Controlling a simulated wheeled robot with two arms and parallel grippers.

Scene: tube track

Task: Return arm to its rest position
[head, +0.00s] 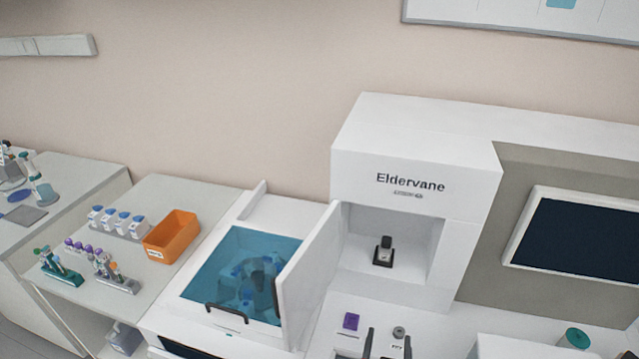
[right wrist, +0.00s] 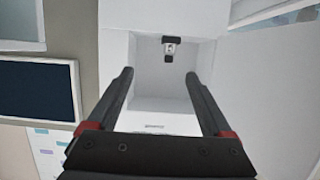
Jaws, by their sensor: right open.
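My right gripper (head: 387,344) shows at the bottom edge of the head view, its two dark fingers apart, in front of the Eldervane machine (head: 415,180). In the right wrist view the gripper (right wrist: 160,90) is open with nothing between its fingers. It faces the machine's white open bay (right wrist: 160,85). A small black and grey holder (head: 383,251) stands inside the bay, apart from the fingers; it also shows in the right wrist view (right wrist: 171,48). My left gripper is not in view.
An open white door (head: 308,275) stands left of the bay, beside a blue-lidded compartment (head: 240,270). A dark screen (head: 580,235) is at the right. An orange bin (head: 172,237), tube racks (head: 118,274) and several white bottles (head: 118,222) stand on the left counter. A purple item (head: 351,321) lies near the right gripper.

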